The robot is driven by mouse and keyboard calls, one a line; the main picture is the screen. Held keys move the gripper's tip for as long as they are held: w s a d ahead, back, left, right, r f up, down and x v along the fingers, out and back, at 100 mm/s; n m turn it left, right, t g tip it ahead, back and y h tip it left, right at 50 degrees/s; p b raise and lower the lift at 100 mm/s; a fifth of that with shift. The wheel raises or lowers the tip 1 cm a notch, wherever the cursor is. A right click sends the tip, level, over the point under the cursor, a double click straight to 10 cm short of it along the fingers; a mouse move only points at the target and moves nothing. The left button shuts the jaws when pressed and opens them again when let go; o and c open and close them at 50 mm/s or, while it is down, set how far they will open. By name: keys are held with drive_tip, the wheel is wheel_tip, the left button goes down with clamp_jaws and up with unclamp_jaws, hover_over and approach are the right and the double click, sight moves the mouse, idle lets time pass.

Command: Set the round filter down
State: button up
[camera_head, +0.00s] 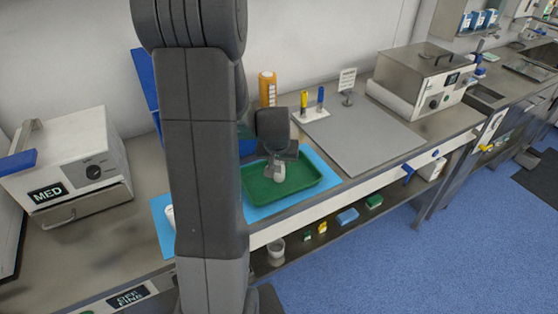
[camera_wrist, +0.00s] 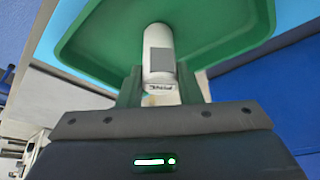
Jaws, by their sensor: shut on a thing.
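The round filter appears as a white cylinder with a grey patch and dark lettering (camera_wrist: 158,54) in the wrist view. My gripper (camera_wrist: 160,88) is shut on it, with one finger on each side. In the head view my gripper (camera_head: 279,164) is over the green tray (camera_head: 312,187), and the white filter (camera_head: 279,173) shows below the fingers, inside the tray's outline. The green tray fills much of the wrist view (camera_wrist: 95,50) behind the filter. I cannot tell whether the filter touches the tray floor.
The tray lies on a blue mat (camera_head: 325,163). A grey mat (camera_head: 362,132) to the right is clear. A yellow and a blue item stand in a white holder (camera_head: 311,114) behind, near an orange bottle (camera_head: 267,88). A white MED box (camera_head: 70,165) stands left.

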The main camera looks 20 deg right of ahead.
drive_tip(key=o, duration=0.5)
drive_tip(key=shift+f, duration=0.15)
drive_tip(key=o, duration=0.5)
drive_tip(key=shift+c, duration=0.2)
drive_tip(key=shift+r, duration=0.55)
drive_tip(key=b+v, duration=0.1)
drive_tip(key=v, duration=1)
drive_tip(key=shift+o, duration=0.2)
drive_tip(key=shift+s+a+r, duration=0.1)
drive_tip(key=shift+s+r, duration=0.05)
